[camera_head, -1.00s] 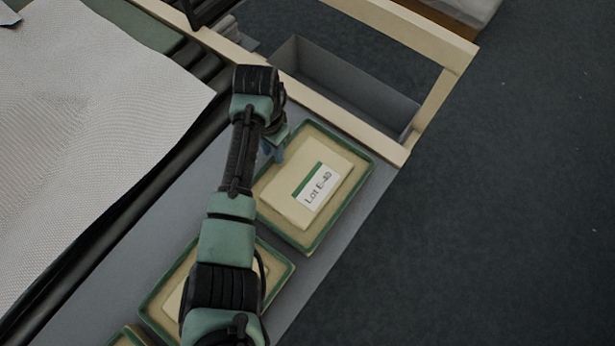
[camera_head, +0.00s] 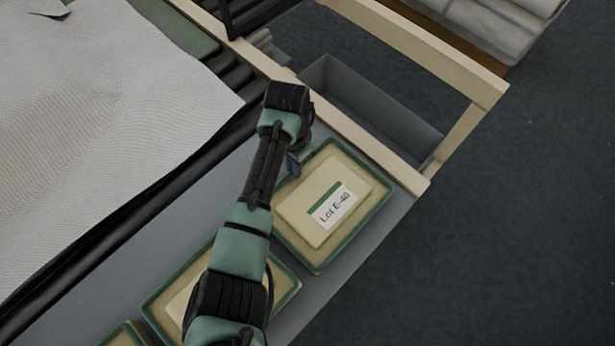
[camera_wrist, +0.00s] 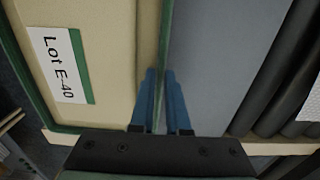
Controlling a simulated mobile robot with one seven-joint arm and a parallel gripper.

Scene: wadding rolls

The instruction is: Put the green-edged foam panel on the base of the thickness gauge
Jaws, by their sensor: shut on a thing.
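A cream, tray-like piece with a green edge (camera_head: 356,230) lies on the grey bench. A cream block (camera_head: 298,207) with a white and green "Lot E-40" label sits inside it. I cannot tell which of these is the foam panel. My gripper (camera_head: 295,166) is at the tray's upper left side. In the wrist view my gripper (camera_wrist: 161,72) has its blue fingers on either side of a thin green-edged wall (camera_wrist: 158,105), shut on it, beside the cream block (camera_wrist: 98,28). I cannot make out the thickness gauge or its base.
A second green-edged tray (camera_head: 286,294) lies below, partly behind my arm. A wooden frame (camera_head: 468,133) and a grey bin (camera_head: 375,105) stand beyond the bench end. White quilted sheet (camera_head: 110,110) and black rollers (camera_head: 130,215) run along the left. Floor is clear at right.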

